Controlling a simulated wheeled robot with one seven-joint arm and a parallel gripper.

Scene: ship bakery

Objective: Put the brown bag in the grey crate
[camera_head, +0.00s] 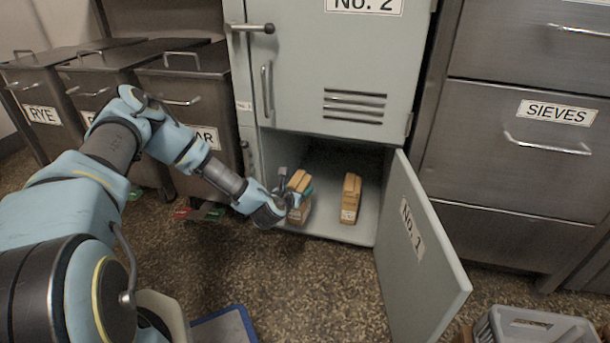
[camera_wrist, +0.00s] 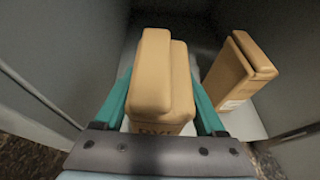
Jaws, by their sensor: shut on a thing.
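A brown bag (camera_head: 301,183) stands inside the open lower locker, at the left of its front. In the wrist view this bag (camera_wrist: 160,80) sits between the two teal fingers. My gripper (camera_head: 293,192) is shut on it, one finger on each side; the gripper (camera_wrist: 163,105) hides its lower part. A second brown bag (camera_head: 351,198) stands apart to its right on the locker floor, and it also shows in the wrist view (camera_wrist: 238,72). The grey crate (camera_head: 535,327) is on the floor at the lower right corner, partly cut off by the frame.
The locker door (camera_head: 420,255) marked No. 2 or similar stands open to the right, between locker and crate. Steel drawers (camera_head: 545,140) are at the right. Lidded bins (camera_head: 190,110) stand at the left. A blue-edged object (camera_head: 228,326) lies on the floor below my arm.

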